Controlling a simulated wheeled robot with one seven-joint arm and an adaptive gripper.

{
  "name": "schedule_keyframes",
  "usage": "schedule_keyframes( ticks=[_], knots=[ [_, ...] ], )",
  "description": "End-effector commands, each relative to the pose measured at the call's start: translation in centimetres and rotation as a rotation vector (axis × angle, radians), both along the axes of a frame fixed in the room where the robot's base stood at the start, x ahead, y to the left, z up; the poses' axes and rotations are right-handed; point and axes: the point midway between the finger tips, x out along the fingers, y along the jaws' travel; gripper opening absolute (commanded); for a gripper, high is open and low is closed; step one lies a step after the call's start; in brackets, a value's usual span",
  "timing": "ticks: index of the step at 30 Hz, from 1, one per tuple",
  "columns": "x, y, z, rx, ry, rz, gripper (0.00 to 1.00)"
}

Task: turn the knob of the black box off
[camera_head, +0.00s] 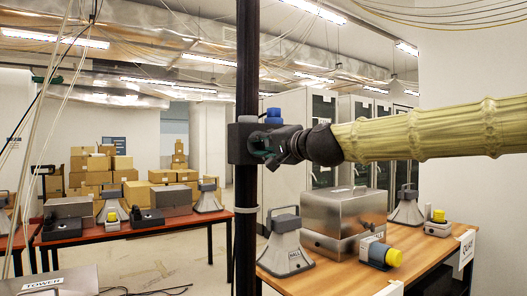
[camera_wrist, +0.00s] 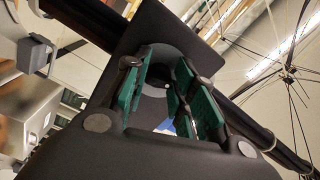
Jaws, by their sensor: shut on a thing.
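The black box (camera_head: 241,143) is fixed to a dark upright pole. In the wrist view its dark face (camera_wrist: 201,38) lies beyond my fingers, with a dark round knob (camera_wrist: 158,78) on it. My gripper (camera_head: 263,144) comes from the right and meets the box's right side. In the wrist view its two green finger pads (camera_wrist: 168,92) stand on either side of the knob, and the gripper is shut on it. The pads hide part of the knob, and I cannot read its setting. In the head view my gripper hides the knob.
The pole (camera_head: 246,230) runs from top to bottom beside the box. A wooden table (camera_head: 340,282) at the right holds a steel case (camera_head: 335,222), grey horns and a yellow-capped device (camera_head: 380,254). Another table (camera_head: 140,232) and stacked cartons (camera_head: 95,165) stand behind at the left.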

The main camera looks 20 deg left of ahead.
Motion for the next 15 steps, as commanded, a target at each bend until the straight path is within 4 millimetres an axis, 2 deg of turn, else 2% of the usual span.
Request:
schedule_keyframes(
  ticks=[15],
  knots=[
    [0.09, -0.05, -0.43, -0.229, -0.291, 0.001, 0.02]
  ],
)
